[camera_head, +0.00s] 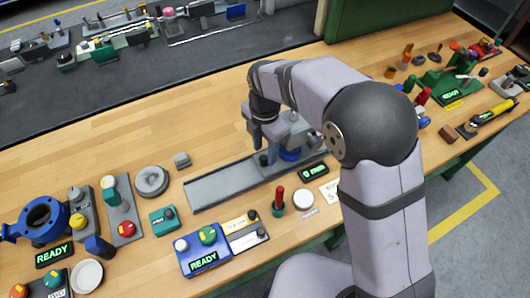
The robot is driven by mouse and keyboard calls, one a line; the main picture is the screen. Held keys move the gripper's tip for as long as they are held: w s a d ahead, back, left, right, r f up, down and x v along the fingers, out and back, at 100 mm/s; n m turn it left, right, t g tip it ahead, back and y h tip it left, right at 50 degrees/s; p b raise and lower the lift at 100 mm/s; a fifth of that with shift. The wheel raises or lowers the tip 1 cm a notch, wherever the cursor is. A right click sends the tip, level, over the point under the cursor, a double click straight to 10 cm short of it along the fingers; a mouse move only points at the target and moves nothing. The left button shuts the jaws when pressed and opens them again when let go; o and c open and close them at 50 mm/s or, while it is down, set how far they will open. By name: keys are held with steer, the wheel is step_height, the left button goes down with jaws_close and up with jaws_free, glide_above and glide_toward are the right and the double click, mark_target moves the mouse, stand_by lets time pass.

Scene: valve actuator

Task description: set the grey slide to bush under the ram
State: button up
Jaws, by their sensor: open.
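A long grey slide track (222,186) lies on the wooden bench at centre, running from lower left to upper right. A grey press-like unit (299,132) with a blue round part (289,154) stands at the track's right end, partly hidden by my arm. My gripper (264,143) is open and points down over the track's right part, just left of the blue part. A small dark knob (263,160) shows at the fingertips; I cannot tell whether they touch it. The ram and bush cannot be told apart clearly here.
A small display (314,171) reading about 0 mm stands in front of the track. A red-handled tool in a green holder (278,201) and a white round disc (303,200) are near it. A blue READY box (204,251) stands at front.

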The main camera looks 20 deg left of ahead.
steer(key=shift+r+b, duration=0.55)
steer(key=shift+r, duration=2.05)
steer(key=shift+s+d+r+m, duration=0.15)
steer(key=shift+d+r+m, duration=0.1)
steer(key=shift+d+m, duration=0.05)
steer(key=s+d+r+m+t+y, duration=0.2)
steer(key=s+d+r+m+y, duration=0.3)
steer(key=d+m, duration=0.5)
steer(key=s+d+f+m+h, duration=0.1)
steer(key=s+d+f+m, duration=0.1)
steer(key=d+m, duration=0.4)
steer(key=s+d+f+m+g+h, duration=0.1)
steer(key=s+d+f+m+h, duration=0.1)
steer(key=d+f+m, duration=0.3)
steer(key=s+d+f+m+g+h, duration=0.1)
steer(key=d+f+m, duration=0.3)
steer(key=d+m, duration=0.4)
steer(key=shift+s+d+h, duration=0.35)
steer(key=shift+s+h, duration=0.15)
steer(key=shift+s, duration=0.25)
